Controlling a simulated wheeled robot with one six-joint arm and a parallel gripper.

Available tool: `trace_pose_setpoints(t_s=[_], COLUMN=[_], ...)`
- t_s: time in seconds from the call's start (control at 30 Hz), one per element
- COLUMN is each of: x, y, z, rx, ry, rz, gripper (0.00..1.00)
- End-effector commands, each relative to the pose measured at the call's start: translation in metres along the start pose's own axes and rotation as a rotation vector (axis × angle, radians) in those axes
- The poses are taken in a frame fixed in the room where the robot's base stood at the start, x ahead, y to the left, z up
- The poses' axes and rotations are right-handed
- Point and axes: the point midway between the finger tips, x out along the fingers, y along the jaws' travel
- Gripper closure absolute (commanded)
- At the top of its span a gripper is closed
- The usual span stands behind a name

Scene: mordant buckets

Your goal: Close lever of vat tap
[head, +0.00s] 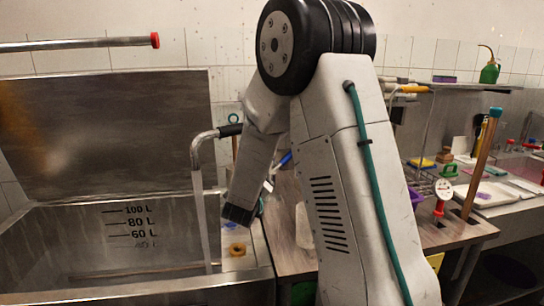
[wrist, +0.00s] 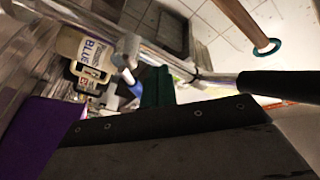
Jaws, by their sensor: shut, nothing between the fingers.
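The vat tap (head: 197,150) is a curved metal spout over the left steel vat (head: 60,225). A pale column (head: 204,235), which looks like running water, drops from it into the vat. The tap's lever (head: 230,130) has a black grip. It points right, just left of my forearm. In the wrist view the lever (wrist: 272,84) crosses the right side on a metal rod. My gripper (head: 238,214) appears as a dark, shut tip at the low end of my arm, below the lever and apart from it.
A raised metal lid (head: 105,130) stands behind the vat. A wooden bench (head: 455,232) with tools lies right of my arm.

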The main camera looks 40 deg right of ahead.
Motion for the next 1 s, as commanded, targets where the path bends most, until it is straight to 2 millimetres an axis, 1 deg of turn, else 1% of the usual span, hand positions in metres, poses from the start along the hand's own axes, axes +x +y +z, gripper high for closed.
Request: trace_pose_setpoints(t_s=[0.03, 0.1, 0.2, 0.4, 0.63, 0.67, 0.7, 0.8, 0.9, 1.0], x=[-0.006, -0.019, -0.041, -0.086, -0.136, -0.140, -0.139, -0.142, -0.143, -0.140], y=[-0.018, -0.036, -0.056, -0.075, -0.083, -0.083, -0.086, -0.089, -0.089, -0.085], z=[0.000, 0.008, 0.016, 0.021, 0.017, 0.019, 0.025, 0.035, 0.041, 0.043], rx=[0.001, -0.021, -0.065, -0.163, -0.282, -0.303, -0.338, -0.428, -0.535, -0.669], ry=[-0.102, -0.251, -0.430, -0.680, -0.894, -0.920, -0.952, -1.028, -1.097, -1.158], rz=[-0.012, -0.028, -0.053, -0.099, -0.144, -0.151, -0.164, -0.189, -0.204, -0.194], gripper=[1.00, 1.00, 1.00, 1.00, 1.00, 1.00, 1.00, 1.00, 1.00, 1.00])
